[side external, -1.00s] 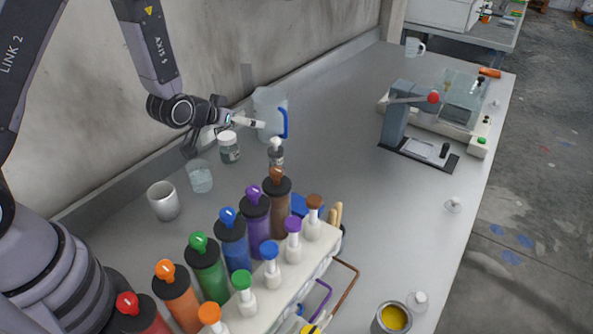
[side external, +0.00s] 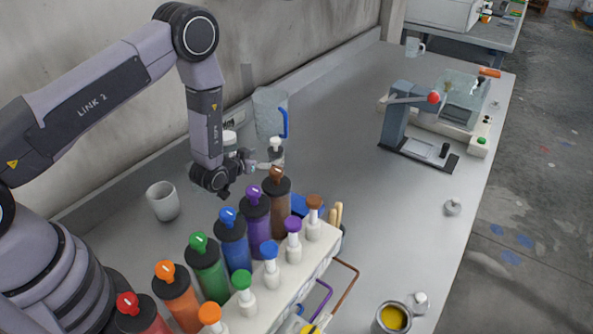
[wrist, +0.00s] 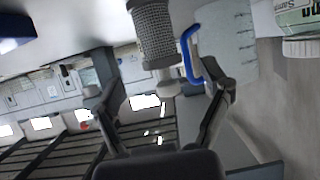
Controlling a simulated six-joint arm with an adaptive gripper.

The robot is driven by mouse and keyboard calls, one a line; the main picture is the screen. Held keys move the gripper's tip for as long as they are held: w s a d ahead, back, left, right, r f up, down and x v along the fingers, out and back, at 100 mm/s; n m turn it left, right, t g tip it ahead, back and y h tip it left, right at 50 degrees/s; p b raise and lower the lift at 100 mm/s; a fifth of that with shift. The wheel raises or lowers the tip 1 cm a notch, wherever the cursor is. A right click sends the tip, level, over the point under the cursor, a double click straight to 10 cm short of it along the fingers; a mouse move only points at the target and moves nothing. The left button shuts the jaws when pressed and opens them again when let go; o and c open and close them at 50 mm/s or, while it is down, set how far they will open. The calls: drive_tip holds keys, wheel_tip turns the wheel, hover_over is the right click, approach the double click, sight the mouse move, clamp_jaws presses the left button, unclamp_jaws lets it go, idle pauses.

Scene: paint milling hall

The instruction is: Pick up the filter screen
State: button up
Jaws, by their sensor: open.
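The filter screen (wrist: 153,32) is a grey mesh cylinder with a pale end fitting, seen upside down at the top middle of the wrist view. In the side view it appears to be the small upright grey piece with a white top (side external: 276,150), beside the clear pitcher. My gripper (wrist: 158,86) is open and empty, its two fingers spread on either side below the screen's fitting in the wrist view. In the side view my gripper (side external: 261,166) is low, just left of the screen. Whether they touch cannot be told.
The pitcher (side external: 268,112) with a blue handle stands close behind the screen. A white-lidded jar (side external: 229,137) is partly hidden by my arm. Tall colour bottles (side external: 257,220) stand close in front.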

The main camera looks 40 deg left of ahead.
sight(271, 155)
drive_tip(key=shift+x, duration=2.7)
drive_tip(key=shift+f, duration=0.1)
drive_tip(key=c, duration=1.3)
